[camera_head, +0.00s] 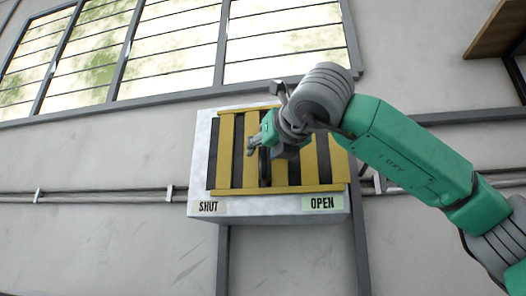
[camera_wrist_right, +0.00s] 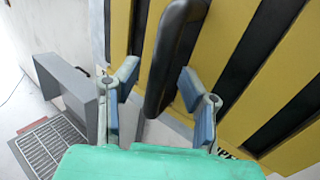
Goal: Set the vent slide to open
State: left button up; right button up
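The vent (camera_head: 206,160) is a pale box on the wall with upright yellow slats (camera_head: 224,150) and dark gaps between them. A "SHUT" label (camera_head: 208,206) is at its lower left and an "OPEN" label (camera_head: 322,203) at its lower right. A black upright handle (camera_wrist_right: 170,60) stands out from the slats; in the head view it is mostly hidden behind my right gripper (camera_head: 258,142), near the vent's middle. In the wrist view my right gripper (camera_wrist_right: 160,85) is open, with one finger on each side of the handle and a visible gap at the left finger. My left gripper is not in view.
A barred window (camera_head: 170,50) is above the vent. Pipes (camera_head: 100,196) run along the wall on both sides. A wooden shelf (camera_head: 495,28) is at the upper right. The wrist view shows a grey frame (camera_wrist_right: 68,82) and a floor grate (camera_wrist_right: 50,145) at the left.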

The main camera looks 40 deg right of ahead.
jog(key=v, duration=1.2)
jog(key=shift+s+r, duration=0.25)
jog(key=shift+s, duration=0.2)
jog(key=shift+w+d, duration=0.1)
jog(key=shift+d, duration=0.1)
